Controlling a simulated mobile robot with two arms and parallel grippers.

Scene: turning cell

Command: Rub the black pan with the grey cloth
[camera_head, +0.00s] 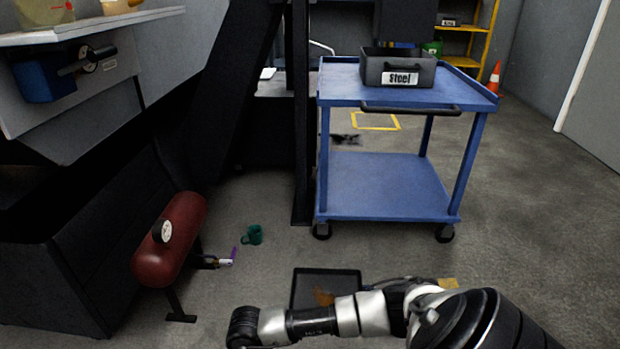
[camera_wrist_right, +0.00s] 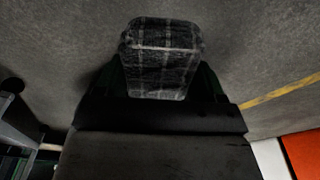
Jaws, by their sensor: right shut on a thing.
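The black pan (camera_head: 326,283) is a shallow square tray on the floor in the lower middle of the head view, with a brown-orange patch inside. My right arm crosses in front of it and hides its near part. In the right wrist view my right gripper (camera_wrist_right: 160,88) is shut on the grey cloth (camera_wrist_right: 162,45), a dark plaid folded pad that sticks out past the fingers. Grey floor shows around the cloth; the pan cannot be made out in this view. The right gripper and cloth do not show in the head view. My left gripper is in neither view.
A blue cart (camera_head: 390,185) carrying a grey "Steel" bin (camera_head: 398,70) stands behind the pan. A red tank (camera_head: 170,240) stands at left, with a green mug (camera_head: 252,235) on the floor near it. An orange object (camera_wrist_right: 302,152) shows at right in the wrist view.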

